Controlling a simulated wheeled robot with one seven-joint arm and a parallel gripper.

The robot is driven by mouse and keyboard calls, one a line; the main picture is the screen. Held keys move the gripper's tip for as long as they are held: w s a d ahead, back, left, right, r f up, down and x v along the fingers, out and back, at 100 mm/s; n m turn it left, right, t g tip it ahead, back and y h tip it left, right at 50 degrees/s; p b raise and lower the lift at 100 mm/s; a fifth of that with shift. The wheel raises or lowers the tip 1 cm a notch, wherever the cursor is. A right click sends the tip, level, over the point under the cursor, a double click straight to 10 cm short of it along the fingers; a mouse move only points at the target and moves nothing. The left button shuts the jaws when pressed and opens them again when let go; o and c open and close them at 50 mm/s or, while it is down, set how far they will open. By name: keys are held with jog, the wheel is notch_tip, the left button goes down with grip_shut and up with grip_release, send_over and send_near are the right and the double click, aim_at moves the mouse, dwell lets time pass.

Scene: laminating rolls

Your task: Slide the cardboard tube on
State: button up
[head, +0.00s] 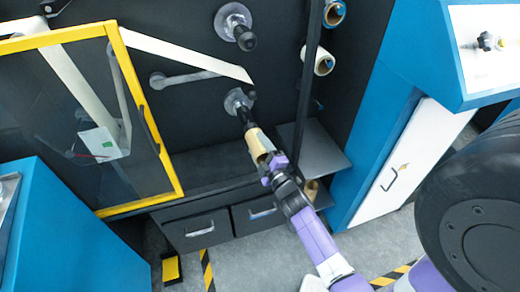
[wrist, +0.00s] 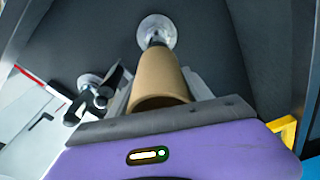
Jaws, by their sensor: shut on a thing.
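The tan cardboard tube (head: 258,143) is held in front of the dark machine panel, roughly in line with the lower spindle (head: 244,113). My gripper (head: 270,163) is shut on the tube near its near end. In the wrist view the tube (wrist: 160,78) points away toward a round pale flange (wrist: 157,28). A short dark length of shaft shows between flange and tube. The far end of the tube meets the shaft in both views; how far it is over the shaft is hidden. The upper spindle (head: 238,28) is bare.
A white web strip (head: 185,56) runs to just above the lower spindle. A yellow-framed door (head: 130,90) is at left. Spare rolls (head: 324,60) sit right, behind a dark upright post (head: 307,85). A shelf and drawers (head: 200,229) are below.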

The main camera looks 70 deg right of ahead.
send_near(245, 117)
jog(key=shift+w+d+f, duration=0.85)
jog(key=shift+w+d, duration=0.2)
jog(key=shift+w, duration=0.3)
jog(key=shift+s+d+x, duration=0.1)
jog(key=shift+x, duration=1)
jog(key=shift+s+d+x, duration=0.1)
jog(key=shift+x, duration=1)
jog(key=shift+s+d+x, duration=0.1)
jog(key=shift+d+x, duration=0.05)
jog(key=shift+x, duration=0.95)
jog(key=shift+w+d+f+b, duration=0.2)
jog(key=shift+w+d+b, duration=0.25)
jog(key=shift+w+d, duration=0.1)
jog(key=shift+r, duration=0.15)
jog(key=shift+w+d+r, duration=0.1)
jog(key=shift+d, duration=0.05)
jog(key=o, duration=1.5)
jog(key=shift+c, duration=0.2)
